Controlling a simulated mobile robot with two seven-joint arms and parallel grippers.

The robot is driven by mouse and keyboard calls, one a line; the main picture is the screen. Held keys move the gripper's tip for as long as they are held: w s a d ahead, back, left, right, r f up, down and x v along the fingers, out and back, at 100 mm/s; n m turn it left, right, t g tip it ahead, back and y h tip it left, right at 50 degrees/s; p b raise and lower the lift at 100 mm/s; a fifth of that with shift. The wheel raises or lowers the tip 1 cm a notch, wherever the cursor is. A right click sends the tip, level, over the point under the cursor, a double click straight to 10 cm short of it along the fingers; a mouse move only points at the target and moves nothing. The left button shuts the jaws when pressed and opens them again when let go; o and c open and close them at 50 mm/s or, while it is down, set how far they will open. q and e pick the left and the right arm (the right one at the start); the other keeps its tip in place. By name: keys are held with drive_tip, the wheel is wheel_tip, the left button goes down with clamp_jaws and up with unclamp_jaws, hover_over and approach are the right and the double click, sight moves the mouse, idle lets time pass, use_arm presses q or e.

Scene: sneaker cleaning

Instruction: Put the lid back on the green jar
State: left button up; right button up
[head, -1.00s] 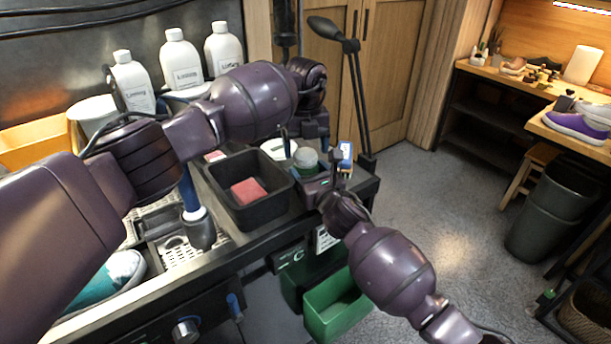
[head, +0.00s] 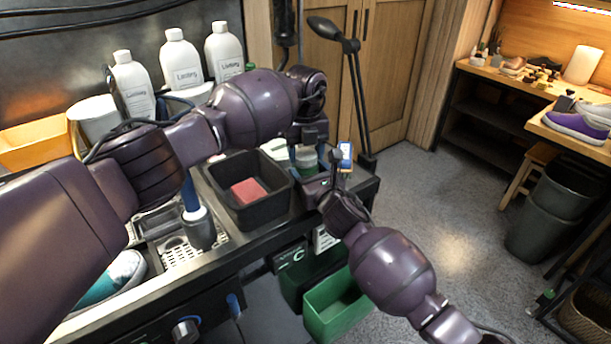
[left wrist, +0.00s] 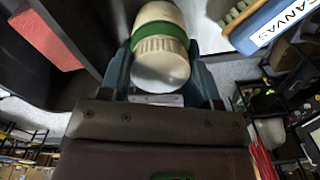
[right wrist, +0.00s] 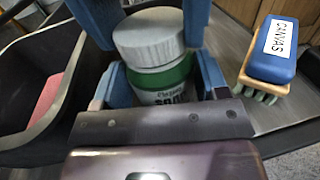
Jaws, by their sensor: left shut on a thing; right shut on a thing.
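The green jar (right wrist: 166,76), with a green band and a white label, stands upright on the bench beside the black bin; it also shows in the left wrist view (left wrist: 158,29). Its pale round lid (right wrist: 149,38) is on top of the jar and meets the green part; I cannot tell whether it is fully seated. My right gripper (head: 318,180) is shut on the jar's body from the front side.
A blue brush labelled CANVAS (right wrist: 273,50) stands close to the right of the jar. A black bin (head: 240,215) holding a red block (head: 249,191) is at left. White bottles (head: 182,65) stand behind.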

use_arm(q)
drive_tip(key=m, duration=1.1)
drive_tip(key=o, duration=1.1)
wheel_tip(320, 180, up, 12)
use_arm(e)
drive_tip(key=o, duration=1.8)
